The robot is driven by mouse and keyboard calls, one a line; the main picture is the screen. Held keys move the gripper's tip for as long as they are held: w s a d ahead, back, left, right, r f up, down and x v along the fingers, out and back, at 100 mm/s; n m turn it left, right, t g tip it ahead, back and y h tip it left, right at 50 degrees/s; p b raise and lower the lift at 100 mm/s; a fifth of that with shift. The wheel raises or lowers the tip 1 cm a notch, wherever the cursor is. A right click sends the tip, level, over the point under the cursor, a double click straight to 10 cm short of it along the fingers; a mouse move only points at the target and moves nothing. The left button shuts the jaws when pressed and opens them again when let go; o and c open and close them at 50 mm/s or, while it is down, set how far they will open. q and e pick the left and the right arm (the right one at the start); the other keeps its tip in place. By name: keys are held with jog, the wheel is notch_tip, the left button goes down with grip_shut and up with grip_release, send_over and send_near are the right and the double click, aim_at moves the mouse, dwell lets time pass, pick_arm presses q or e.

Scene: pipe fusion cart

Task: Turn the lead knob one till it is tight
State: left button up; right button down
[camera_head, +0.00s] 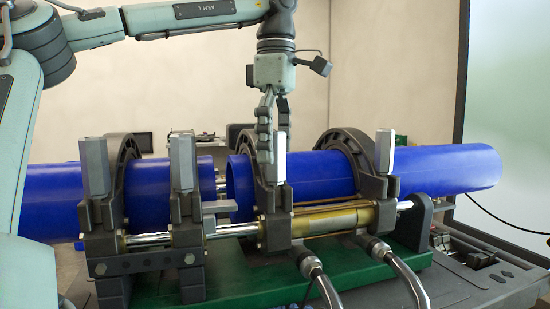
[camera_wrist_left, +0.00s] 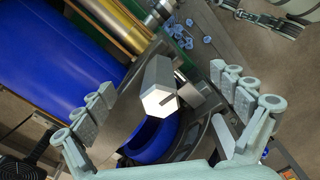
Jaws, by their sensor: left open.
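Several grey upright lead knobs stand on the clamps of the pipe fusion cart. The knob (camera_head: 281,162) on the clamp around the left end of the right blue pipe is directly below my left gripper (camera_head: 273,132). In the left wrist view this knob is a grey hexagonal post with a bright end face (camera_wrist_left: 158,101). It stands between the two spread fingers of my open left gripper (camera_wrist_left: 165,85), with a gap on both sides. Other knobs stand at the far left (camera_head: 95,168), left of the pipe gap (camera_head: 182,165), and to the right (camera_head: 385,153). My right gripper is not in view.
The left blue pipe (camera_head: 55,188) and right blue pipe (camera_head: 440,170) lie in line with a small gap between them. A brass cylinder (camera_head: 325,220) and silver hoses (camera_head: 322,282) are in front, above a green base (camera_head: 350,260).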

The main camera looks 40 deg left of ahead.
pick_arm(q)
jog(key=shift+r, duration=0.15)
jog(key=shift+r, duration=2.9)
jog(key=shift+c, duration=0.2)
